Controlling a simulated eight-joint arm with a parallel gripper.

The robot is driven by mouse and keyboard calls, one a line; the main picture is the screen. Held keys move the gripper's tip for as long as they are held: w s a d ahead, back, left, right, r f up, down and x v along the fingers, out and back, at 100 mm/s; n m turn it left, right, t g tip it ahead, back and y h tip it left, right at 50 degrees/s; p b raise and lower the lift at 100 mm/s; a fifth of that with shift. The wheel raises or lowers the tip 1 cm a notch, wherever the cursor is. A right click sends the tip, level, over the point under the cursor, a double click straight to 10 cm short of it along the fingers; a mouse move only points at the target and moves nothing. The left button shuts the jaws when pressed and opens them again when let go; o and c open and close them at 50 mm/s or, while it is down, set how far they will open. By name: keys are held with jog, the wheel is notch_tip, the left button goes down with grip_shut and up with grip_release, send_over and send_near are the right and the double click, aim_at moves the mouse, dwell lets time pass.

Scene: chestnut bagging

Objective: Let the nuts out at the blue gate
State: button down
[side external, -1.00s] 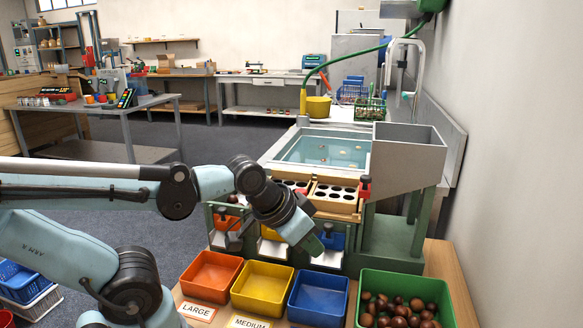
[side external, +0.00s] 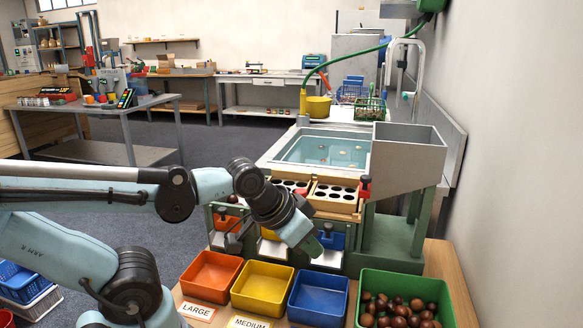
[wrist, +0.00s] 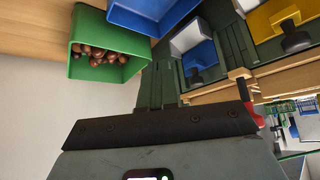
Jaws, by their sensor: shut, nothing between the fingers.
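The blue gate (side external: 336,240) is at the right end of a row of gates on the green sorter frame. It also shows in the wrist view (wrist: 198,56), with a dark knob (wrist: 195,71) in front of it. My gripper (side external: 314,247) is shut and empty, pointing down just left of the blue gate in the side view. I cannot tell whether it touches the gate. The blue bin (side external: 319,298) stands below the blue gate and looks empty. No nuts show at the gate.
Orange (side external: 212,276) and yellow (side external: 263,288) bins stand left of the blue bin. A green crate (side external: 427,284) of chestnuts is at the right. An orange gate (side external: 227,222) and a yellow gate (wrist: 278,18) share the frame. A grey hopper (side external: 408,160) rises above.

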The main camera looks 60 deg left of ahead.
aim_at(328, 225)
jog(key=c, duration=1.5)
grip_release()
jog(key=shift+w+r, duration=0.15)
jog(key=shift+r, duration=0.1)
jog(key=o, duration=0.5)
jog(key=r+n, duration=0.1)
jog(key=w+r+n+g, duration=0.1)
jog(key=r, duration=0.1)
jog(key=shift+w+y, duration=0.1)
jog(key=shift+y, duration=0.3)
jog(key=r+n+g, duration=0.1)
jog(key=r+n, duration=0.1)
jog(key=w+r+n+g+y, duration=0.1)
jog(key=r+n, duration=0.1)
jog(key=r, duration=0.1)
jog(key=w+a+r+n+g+y, duration=0.1)
jog(key=r+n, duration=0.2)
jog(key=shift+w, duration=0.2)
jog(key=x, duration=1.2)
jog(key=shift+a+r, duration=0.1)
jog(key=shift+a, duration=0.05)
grip_shut()
